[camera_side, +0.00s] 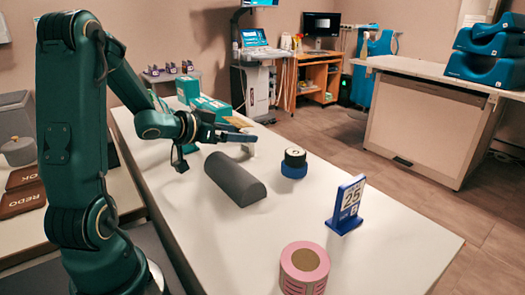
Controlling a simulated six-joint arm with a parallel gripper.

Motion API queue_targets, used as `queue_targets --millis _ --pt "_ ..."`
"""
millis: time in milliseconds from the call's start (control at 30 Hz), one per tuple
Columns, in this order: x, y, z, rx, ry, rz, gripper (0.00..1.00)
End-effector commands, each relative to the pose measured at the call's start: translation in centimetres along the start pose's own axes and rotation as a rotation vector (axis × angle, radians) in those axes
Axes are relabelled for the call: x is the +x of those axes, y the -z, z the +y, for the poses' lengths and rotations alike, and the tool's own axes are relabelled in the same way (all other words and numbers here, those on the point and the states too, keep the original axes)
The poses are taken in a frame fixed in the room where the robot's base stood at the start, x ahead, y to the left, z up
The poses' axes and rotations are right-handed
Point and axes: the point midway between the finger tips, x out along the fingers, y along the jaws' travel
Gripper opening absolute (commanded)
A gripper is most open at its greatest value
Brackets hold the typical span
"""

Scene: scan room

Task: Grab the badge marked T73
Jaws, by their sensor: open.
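My gripper (250,132) is at the end of the teal arm, over the far part of the white table, with its dark fingers pointing right. It is open. A small pale object (250,149) shows just below the fingertips; it is too small to identify, and I cannot tell whether the fingers touch it. A tan, flat-looking item (237,121) lies behind the fingers. I cannot read the marking T73 on anything in view, so I cannot tell which item is the badge.
A dark grey half-cylinder bolster (235,179) lies nearer than the gripper. A black-and-blue roll stack (294,163), a blue stand showing 25 (347,204) and a pink roll (304,268) stand to the right. Green boxes (211,107) are behind.

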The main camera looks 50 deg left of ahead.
Motion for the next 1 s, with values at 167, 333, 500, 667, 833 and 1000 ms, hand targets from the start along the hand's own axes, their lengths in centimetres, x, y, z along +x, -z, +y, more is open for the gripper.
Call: queue_targets --millis 167,333,500,667,833,1000 --pt "0.4 -0.5 -1.0 -0.018 0.023 -0.009 0.93" --pt "2.4 -0.6 -0.9 -0.017 0.021 -0.011 0.93" --pt "4.1 -0.5 -1.0 -0.016 0.023 -0.009 0.93" --pt "4.9 -0.5 -1.0 -0.015 0.024 -0.009 0.93" --pt "4.9 -0.5 -1.0 -0.016 0.025 -0.008 0.93" --pt "4.9 -0.5 -1.0 -0.016 0.025 -0.008 0.58"
